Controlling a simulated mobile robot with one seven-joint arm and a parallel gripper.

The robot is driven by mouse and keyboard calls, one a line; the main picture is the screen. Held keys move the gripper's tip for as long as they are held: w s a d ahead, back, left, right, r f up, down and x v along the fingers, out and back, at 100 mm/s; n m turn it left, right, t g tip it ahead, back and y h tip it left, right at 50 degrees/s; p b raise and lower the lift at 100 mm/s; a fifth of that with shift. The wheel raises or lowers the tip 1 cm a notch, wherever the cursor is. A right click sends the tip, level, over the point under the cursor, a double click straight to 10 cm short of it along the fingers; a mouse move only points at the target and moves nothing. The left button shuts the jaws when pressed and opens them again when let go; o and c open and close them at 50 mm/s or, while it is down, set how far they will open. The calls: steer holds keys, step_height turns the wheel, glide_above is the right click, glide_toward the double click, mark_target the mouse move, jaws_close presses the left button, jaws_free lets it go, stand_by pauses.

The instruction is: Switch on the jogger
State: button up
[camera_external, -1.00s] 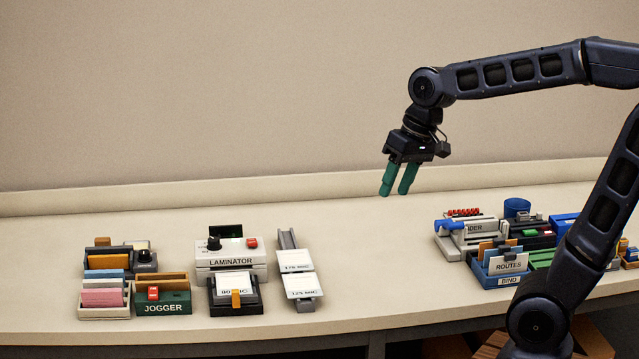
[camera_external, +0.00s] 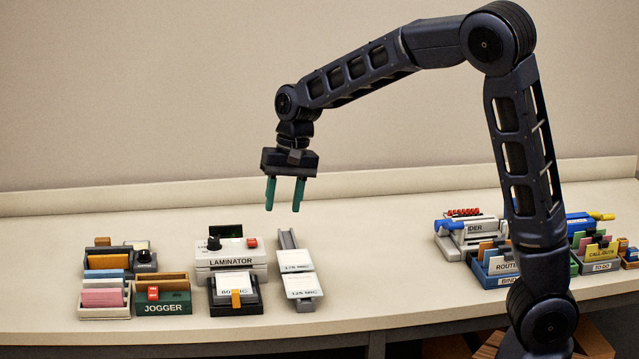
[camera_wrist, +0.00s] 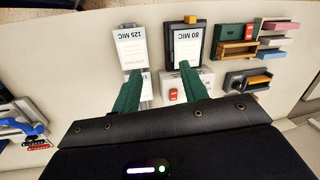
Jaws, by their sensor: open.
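The jogger (camera_external: 163,303) is a dark green box with a white JOGGER label on its front, at the left of the desk in the external view. A red switch (camera_external: 153,293) sits on its upper left front; I cannot tell its setting. The jogger also shows in the wrist view (camera_wrist: 232,48), near the top right. My gripper (camera_external: 284,209) has green fingers, open and empty, pointing down. It hangs above the desk, to the right of and well above the jogger, over the area by the laminator. Its fingers also show in the wrist view (camera_wrist: 157,85).
The laminator (camera_external: 231,261), a black tray (camera_external: 235,306) and a card rack (camera_external: 304,292) stand right of the jogger. A rack of coloured pads (camera_external: 104,313) stands close at its left. The binder group (camera_external: 470,235) is far right. Bare desk lies between the groups.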

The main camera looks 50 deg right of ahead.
steer(key=w+a+f+m+h, duration=0.1)
steer(key=w+a+f, duration=0.3)
steer(key=w, duration=0.3)
steer(key=m+t+h, duration=0.1)
steer(key=t+h, duration=0.1)
steer(key=h, duration=0.2)
glide_toward(153, 291)
steer(key=x, duration=0.8)
